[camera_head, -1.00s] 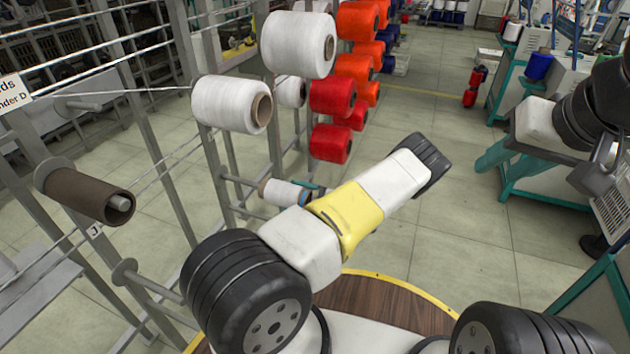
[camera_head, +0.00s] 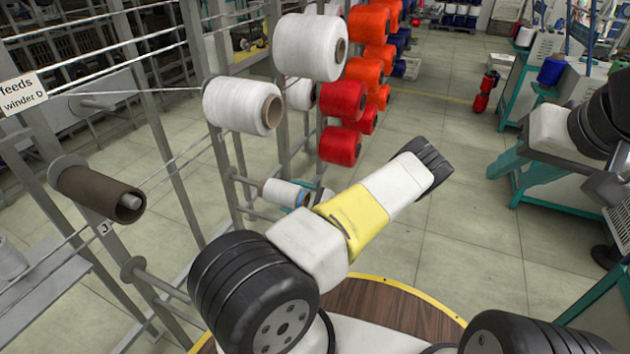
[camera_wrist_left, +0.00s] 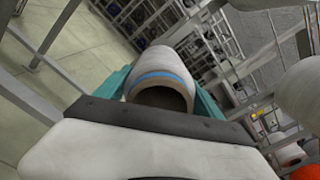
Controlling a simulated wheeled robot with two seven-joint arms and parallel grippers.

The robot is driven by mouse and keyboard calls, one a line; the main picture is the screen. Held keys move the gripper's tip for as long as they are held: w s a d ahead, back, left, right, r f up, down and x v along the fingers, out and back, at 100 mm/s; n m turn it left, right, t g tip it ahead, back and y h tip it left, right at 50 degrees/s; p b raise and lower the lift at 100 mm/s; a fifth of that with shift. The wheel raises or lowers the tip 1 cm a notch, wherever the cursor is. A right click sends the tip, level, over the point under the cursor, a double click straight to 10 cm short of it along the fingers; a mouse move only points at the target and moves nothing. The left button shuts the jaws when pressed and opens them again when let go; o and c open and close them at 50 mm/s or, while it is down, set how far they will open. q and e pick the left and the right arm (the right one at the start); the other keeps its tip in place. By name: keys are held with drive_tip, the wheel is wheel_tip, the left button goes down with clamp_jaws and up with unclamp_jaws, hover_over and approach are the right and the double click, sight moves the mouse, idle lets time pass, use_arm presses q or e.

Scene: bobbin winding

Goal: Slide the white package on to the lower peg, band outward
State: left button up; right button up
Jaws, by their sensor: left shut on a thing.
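The white package (camera_head: 283,192) is small, with a blue band near its right end, away from the rack. My left gripper (camera_head: 312,190), with teal fingers, is shut on it, partly hidden behind my arm. In the left wrist view the package (camera_wrist_left: 160,68) lies between the teal fingers (camera_wrist_left: 160,95), its banded, hollow end toward the palm. The lower peg (camera_head: 245,181) points at the package's far end and looks roughly in line. I cannot tell whether its tip is inside.
A large white package (camera_head: 242,105) sits on the peg above. A brown tube (camera_head: 100,193) is on a peg to the left, above a bare peg (camera_head: 150,278). Red packages (camera_head: 341,145) hang behind. Open floor (camera_head: 440,235) lies to the right.

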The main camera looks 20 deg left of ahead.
sight(261, 187)
use_arm(q)
drive_tip(key=shift+w+a, duration=0.1)
drive_tip(key=shift+a, duration=1.4)
drive_tip(key=shift+w+a, duration=0.15)
drive_tip(key=shift+a, duration=1.3)
drive_tip(key=shift+w+a, duration=0.1)
drive_tip(key=shift+a, duration=1.35)
drive_tip(key=shift+w+a, duration=0.1)
drive_tip(key=shift+a, duration=1.65)
drive_tip(key=shift+f, duration=0.45)
